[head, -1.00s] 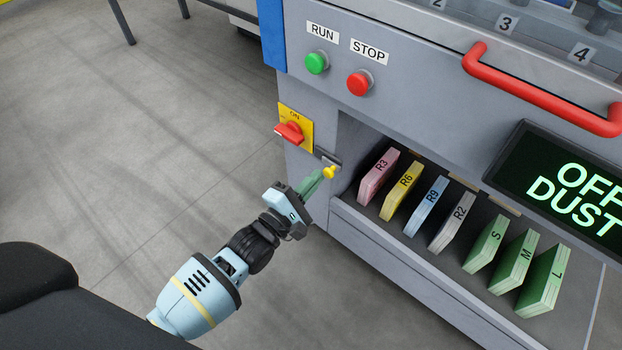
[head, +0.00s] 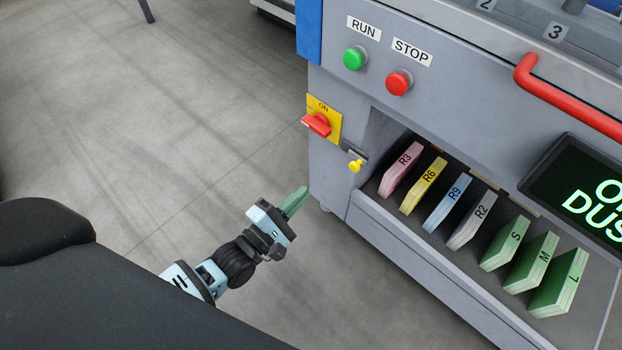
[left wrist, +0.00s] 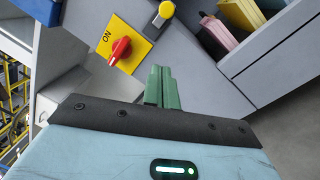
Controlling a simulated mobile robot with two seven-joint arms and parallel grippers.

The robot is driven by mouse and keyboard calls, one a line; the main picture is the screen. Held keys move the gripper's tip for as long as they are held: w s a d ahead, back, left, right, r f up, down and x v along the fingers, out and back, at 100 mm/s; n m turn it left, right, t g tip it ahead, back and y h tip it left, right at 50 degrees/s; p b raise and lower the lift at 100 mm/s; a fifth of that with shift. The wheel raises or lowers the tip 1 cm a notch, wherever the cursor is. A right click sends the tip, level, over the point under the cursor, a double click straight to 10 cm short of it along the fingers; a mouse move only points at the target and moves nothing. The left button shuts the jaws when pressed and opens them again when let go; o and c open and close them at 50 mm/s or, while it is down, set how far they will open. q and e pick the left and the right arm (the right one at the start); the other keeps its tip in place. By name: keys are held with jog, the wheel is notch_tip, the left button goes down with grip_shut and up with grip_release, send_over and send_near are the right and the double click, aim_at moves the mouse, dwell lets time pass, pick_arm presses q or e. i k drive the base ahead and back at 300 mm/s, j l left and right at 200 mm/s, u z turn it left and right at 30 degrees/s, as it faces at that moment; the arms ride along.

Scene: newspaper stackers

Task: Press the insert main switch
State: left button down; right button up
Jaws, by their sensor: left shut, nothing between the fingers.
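The main switch is a red rotary handle (head: 316,124) on a yellow plate (head: 330,111) marked ON, on the grey machine's front left. It also shows in the left wrist view (left wrist: 119,50). A small yellow knob (head: 355,165) sits just below and right of it, and in the left wrist view (left wrist: 165,9) it is at the top. My left gripper (head: 298,199) is shut and empty, with green fingers together. It is apart from the machine, below and left of the switch in the head view. My right gripper is not in view.
A green RUN button (head: 354,58) and a red STOP button (head: 398,82) are above the switch. An open shelf (head: 400,226) holds several coloured labelled blocks. A red bar handle (head: 565,98) and a dark display (head: 580,185) are at right. The floor at left is clear.

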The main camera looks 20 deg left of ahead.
aim_at(319, 123)
jog(key=k+j, duration=0.25)
jog(key=k, duration=0.2)
jog(key=k+j, duration=0.25)
jog(key=k, duration=0.25)
